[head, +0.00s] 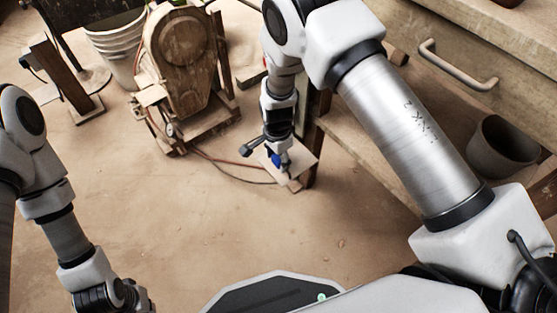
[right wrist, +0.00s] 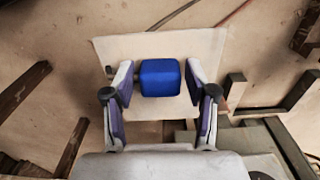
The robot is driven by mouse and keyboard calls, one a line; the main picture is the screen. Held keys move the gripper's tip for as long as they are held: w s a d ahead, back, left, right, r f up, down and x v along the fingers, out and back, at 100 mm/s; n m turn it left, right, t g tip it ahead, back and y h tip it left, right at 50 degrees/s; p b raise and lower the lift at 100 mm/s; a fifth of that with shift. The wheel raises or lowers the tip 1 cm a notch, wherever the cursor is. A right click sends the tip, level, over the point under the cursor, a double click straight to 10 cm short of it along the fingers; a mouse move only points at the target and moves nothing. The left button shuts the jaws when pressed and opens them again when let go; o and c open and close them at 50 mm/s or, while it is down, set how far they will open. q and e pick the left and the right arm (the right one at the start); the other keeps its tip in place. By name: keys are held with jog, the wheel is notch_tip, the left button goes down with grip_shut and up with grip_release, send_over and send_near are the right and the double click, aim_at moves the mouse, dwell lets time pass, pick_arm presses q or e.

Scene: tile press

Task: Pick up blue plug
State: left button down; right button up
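The blue plug (right wrist: 161,78) is a small block with rounded edges, seen over a pale square board (right wrist: 206,42). In the right wrist view my right gripper (right wrist: 160,92) is open, with one finger on each side of the plug. A gap shows at the left finger; the right finger is very close to the plug, and I cannot tell if it touches. In the head view the plug (head: 277,159) shows as a bit of blue at my right gripper (head: 278,155), above the board (head: 304,161). My left gripper (head: 118,299) is at the bottom left, partly cut off.
A wooden machine (head: 182,65) stands left of my right gripper, with cables on the floor. White buckets (head: 117,45) stand behind it. A wooden bench with a drawer (head: 465,40) is on the right, with a dark pot (head: 497,148) below. The middle floor is clear.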

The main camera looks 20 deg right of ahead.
jog(key=c, duration=0.6)
